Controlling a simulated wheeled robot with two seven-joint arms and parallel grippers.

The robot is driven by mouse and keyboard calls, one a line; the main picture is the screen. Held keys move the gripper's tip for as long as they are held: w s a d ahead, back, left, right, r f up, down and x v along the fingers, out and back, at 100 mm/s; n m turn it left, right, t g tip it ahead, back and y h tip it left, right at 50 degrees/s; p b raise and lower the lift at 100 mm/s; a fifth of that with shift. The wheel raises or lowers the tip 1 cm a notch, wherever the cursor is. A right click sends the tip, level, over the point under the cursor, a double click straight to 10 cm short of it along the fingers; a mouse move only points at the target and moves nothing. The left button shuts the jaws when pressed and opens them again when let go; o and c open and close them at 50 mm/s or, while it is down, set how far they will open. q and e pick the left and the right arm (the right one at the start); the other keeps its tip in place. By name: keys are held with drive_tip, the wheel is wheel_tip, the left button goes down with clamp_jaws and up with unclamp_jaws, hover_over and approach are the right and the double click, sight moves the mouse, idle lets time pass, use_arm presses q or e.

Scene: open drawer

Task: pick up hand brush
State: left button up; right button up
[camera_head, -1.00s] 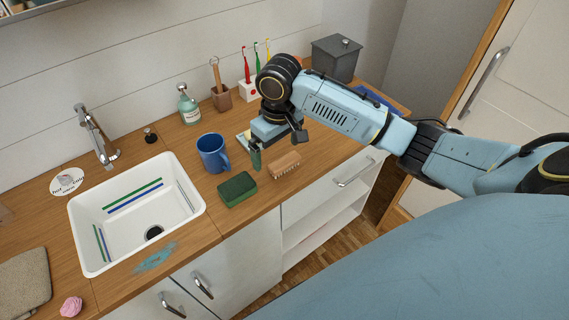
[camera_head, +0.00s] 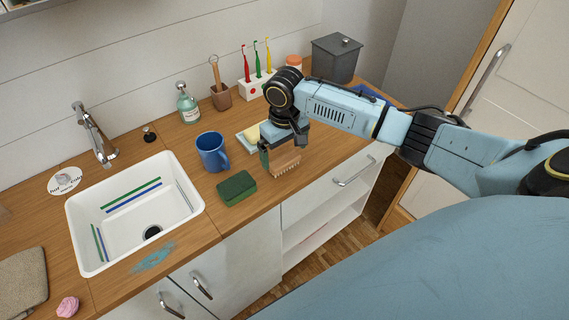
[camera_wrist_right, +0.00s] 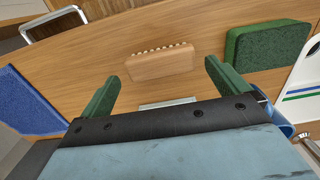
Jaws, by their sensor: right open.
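The hand brush, a light wooden block with pale bristles along one side, lies on the wooden counter (camera_head: 330,158) near its front edge. In the head view the brush (camera_head: 287,165) is partly covered by my right gripper (camera_head: 283,150), which hangs over it, pointing down. In the right wrist view the whole brush (camera_wrist_right: 160,63) shows on the counter, lying just beyond and between the two green fingers. My right gripper (camera_wrist_right: 162,85) is open with nothing between its fingers. My left gripper is not in view.
A green sponge (camera_head: 236,188) lies left of the brush and a blue mug (camera_head: 212,152) stands behind the sponge. A soap dish with yellow soap (camera_head: 251,134) is close behind the gripper. The white sink (camera_head: 84,222) is further left. A drawer handle (camera_head: 355,172) sits below the counter edge.

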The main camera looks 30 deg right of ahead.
sight(285, 159)
wheel_tip(285, 159, down, 4)
drive_tip(key=shift+r, duration=0.15)
drive_tip(key=c, duration=0.8)
drive_tip(key=shift+r, duration=0.1)
wheel_tip(285, 159, up, 10)
drive_tip(key=shift+f+p, duration=0.1)
drive_tip(key=shift+p, duration=0.3)
